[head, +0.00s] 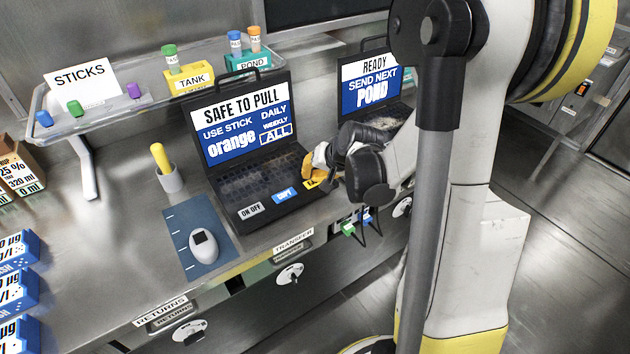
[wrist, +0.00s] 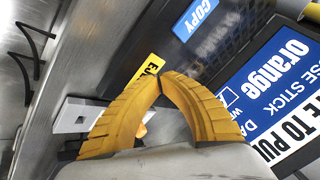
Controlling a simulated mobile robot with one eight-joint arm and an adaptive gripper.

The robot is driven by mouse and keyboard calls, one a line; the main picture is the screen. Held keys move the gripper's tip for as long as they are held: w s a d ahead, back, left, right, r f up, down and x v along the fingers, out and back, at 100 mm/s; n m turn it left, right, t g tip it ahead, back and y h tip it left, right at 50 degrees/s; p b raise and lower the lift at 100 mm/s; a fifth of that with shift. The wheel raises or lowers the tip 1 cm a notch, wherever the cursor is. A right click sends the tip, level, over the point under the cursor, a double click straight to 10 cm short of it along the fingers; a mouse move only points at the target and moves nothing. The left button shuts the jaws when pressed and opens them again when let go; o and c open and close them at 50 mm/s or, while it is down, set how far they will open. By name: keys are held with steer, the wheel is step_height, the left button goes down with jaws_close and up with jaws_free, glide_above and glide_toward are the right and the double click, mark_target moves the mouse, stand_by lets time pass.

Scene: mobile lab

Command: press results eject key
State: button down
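The left laptop (head: 245,118) stands open on the steel bench. Its screen reads "SAFE TO PULL", "USE STICK orange" and "DAILY WEEKLY ALL". A yellow key with partly hidden lettering starting with "E" (head: 311,184) sits at the front right of its keyboard deck; it also shows in the wrist view (wrist: 152,67). My gripper (head: 307,165) has yellow fingers, with tips together and nothing visible between them. In the wrist view the fingertips (wrist: 160,82) appear just beside the yellow key and cover part of it; I cannot tell whether they touch it.
A blue "COPY" key (head: 285,195) and a grey "ON OFF" key (head: 250,210) lie left of the yellow key. A second laptop (head: 370,85) reads "READY SEND NEXT POND". A white mouse (head: 203,247) rests on a blue mat (head: 180,222). A tray (head: 125,120) stands behind.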

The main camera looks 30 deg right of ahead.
steer(key=shift+r+p, duration=0.65)
steer(key=shift+r, duration=0.15)
steer(key=shift+r+p, duration=1.9)
steer(key=shift+r, duration=0.65)
